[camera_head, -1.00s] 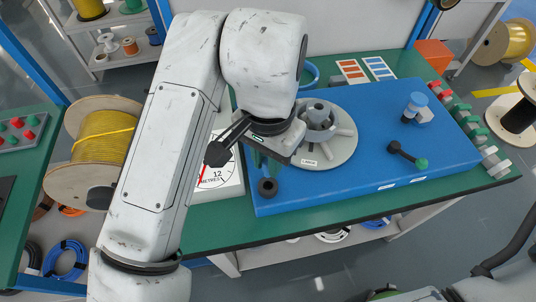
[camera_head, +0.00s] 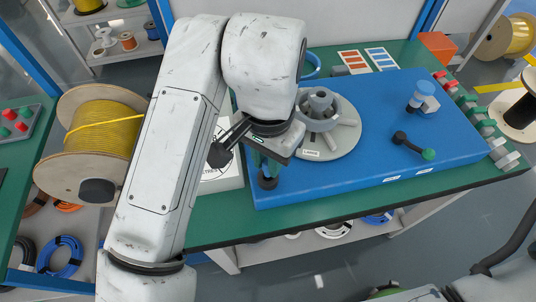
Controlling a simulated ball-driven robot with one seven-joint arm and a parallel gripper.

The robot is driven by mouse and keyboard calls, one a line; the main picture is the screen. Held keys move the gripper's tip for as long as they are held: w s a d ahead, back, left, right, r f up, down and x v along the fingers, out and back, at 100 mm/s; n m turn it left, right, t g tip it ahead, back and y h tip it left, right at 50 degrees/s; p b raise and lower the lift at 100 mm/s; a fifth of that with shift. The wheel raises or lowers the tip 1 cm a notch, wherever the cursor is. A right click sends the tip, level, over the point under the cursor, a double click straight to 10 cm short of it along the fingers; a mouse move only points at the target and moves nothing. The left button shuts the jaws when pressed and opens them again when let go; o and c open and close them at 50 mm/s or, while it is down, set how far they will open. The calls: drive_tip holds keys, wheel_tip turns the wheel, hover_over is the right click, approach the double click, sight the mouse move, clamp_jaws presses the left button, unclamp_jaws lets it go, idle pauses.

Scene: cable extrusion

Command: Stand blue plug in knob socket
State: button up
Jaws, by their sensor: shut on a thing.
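My gripper (camera_head: 268,168) is low over the front left corner of the blue board, partly hidden by my own wrist. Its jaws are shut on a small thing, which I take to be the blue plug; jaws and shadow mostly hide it. The black ring-shaped socket (camera_head: 268,184) is on the board directly under the fingertips. Its opening is now covered by the gripper and what it holds. I cannot tell whether the plug is inside the opening or just above it.
The blue board (camera_head: 350,178) carries a grey round die plate (camera_head: 345,140), a black lever with a green ball (camera_head: 428,154) and a blue-capped grey fitting (camera_head: 418,97). Several coloured plugs line the right edge.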

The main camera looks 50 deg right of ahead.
drive_tip(key=shift+f+b, duration=0.6)
drive_tip(key=shift+f, duration=0.3)
drive_tip(key=shift+f, duration=0.35)
idle(0.3)
drive_tip(key=o, duration=0.9)
wheel_tip(320, 180, up, 8)
drive_tip(key=p, duration=0.7)
idle(0.3)
